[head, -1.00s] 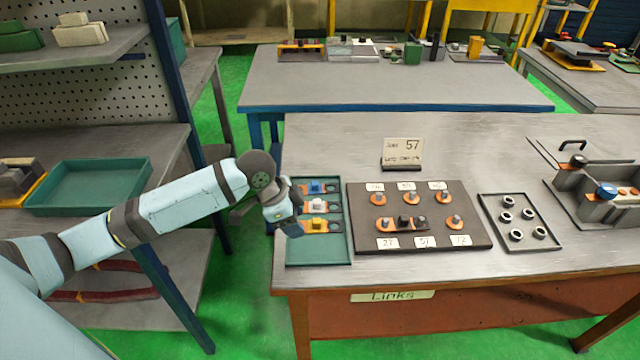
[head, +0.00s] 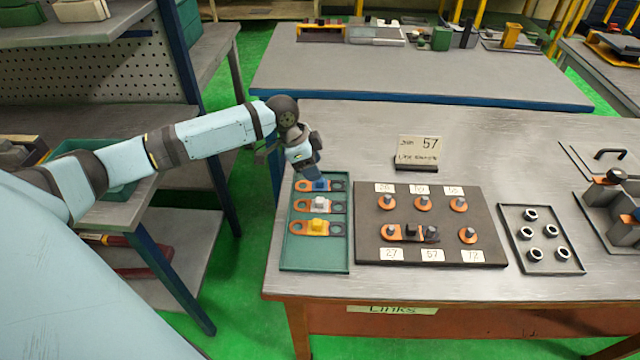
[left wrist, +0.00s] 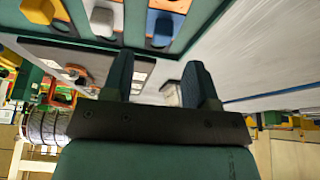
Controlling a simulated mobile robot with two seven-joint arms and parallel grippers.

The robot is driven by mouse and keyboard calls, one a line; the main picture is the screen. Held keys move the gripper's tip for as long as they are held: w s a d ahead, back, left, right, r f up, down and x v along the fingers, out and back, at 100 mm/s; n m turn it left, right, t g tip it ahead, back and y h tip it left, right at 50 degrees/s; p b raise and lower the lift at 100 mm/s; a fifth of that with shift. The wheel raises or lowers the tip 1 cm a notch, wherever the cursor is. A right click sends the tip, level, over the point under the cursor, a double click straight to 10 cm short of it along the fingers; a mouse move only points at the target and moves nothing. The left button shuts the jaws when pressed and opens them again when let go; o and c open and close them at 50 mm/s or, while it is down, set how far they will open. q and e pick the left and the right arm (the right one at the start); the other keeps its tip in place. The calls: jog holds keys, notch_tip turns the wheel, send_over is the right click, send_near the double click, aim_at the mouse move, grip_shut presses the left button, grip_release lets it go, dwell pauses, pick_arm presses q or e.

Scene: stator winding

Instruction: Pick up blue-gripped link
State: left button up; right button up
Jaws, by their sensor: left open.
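The blue-gripped link (head: 336,186), an orange and dark strip with a blue block on top, lies at the back of the green tray (head: 314,257). In the left wrist view its blue grip (left wrist: 162,28) is near the top. The white-gripped link (head: 319,204) and yellow-gripped link (head: 317,228) lie in front of it. My left gripper (head: 316,176) is open and empty, above the tray's back edge, close to the blue link and partly covering it. In the left wrist view my left gripper's fingers (left wrist: 160,80) are apart. My right gripper is not in view.
A dark board (head: 440,254) with several orange-based posts and number labels lies right of the tray. A small tray of rings (head: 557,262) lies further right.

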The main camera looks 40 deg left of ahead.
pick_arm(q)
jog(key=x, duration=0.5)
jog(key=shift+a+f, duration=0.25)
jog(key=shift+s, duration=0.1)
jog(key=c, duration=0.7)
jog(key=shift+r, duration=0.2)
notch_tip(320, 180, up, 20)
jog(key=shift+f, duration=0.1)
